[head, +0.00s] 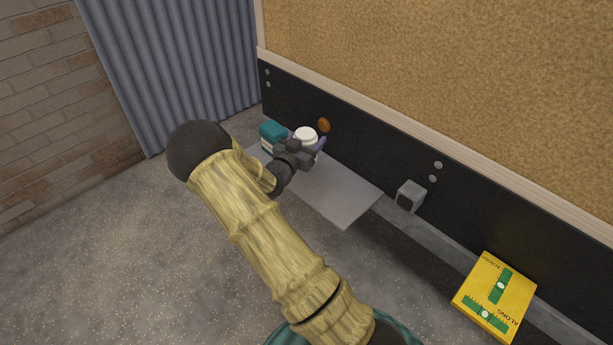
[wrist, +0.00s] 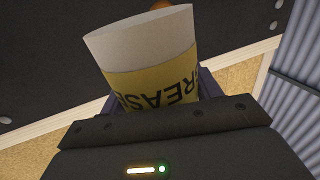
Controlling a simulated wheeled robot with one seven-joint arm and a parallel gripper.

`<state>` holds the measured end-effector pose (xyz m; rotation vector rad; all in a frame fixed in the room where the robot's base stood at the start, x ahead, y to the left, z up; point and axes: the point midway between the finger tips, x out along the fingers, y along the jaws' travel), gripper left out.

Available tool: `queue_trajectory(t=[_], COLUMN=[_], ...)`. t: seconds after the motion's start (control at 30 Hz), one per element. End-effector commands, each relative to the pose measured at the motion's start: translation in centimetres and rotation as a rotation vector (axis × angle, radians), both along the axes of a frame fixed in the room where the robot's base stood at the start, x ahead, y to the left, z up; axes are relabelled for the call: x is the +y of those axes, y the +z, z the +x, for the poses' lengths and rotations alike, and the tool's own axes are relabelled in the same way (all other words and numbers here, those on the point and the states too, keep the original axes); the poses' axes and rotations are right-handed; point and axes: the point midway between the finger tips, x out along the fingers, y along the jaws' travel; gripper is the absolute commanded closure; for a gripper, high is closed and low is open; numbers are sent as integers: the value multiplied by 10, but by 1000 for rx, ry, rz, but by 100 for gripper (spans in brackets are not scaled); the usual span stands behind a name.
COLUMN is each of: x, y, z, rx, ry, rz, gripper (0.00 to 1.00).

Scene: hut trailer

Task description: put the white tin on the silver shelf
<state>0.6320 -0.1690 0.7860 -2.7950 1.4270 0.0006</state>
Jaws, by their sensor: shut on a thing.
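The white tin (head: 306,133) is upright in my gripper (head: 305,145), at the far left end of the silver shelf (head: 342,194). The wrist view shows the tin (wrist: 145,45) close up, white with a yellow band and dark lettering that reads like "GREASE". My gripper's jaws (wrist: 160,92) are shut on its sides. In the head view the gripper and wrist hide the tin's lower part. I cannot tell whether its base touches the shelf or is above it.
A teal box (head: 272,135) stands just left of the tin. A brown round knob (head: 324,125) is on the black wall behind. The shelf's right part is bare.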

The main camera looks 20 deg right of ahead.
Motion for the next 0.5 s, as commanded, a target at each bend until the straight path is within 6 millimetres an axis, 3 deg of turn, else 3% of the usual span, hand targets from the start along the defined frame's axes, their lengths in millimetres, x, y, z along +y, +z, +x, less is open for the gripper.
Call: queue_trajectory(t=[0.33, 0.5], x=[-6, -6], y=[3, -15], z=[1, 2], rx=[0, 2], ry=[-17, -16], rz=[-2, -3], gripper=[72, 72])
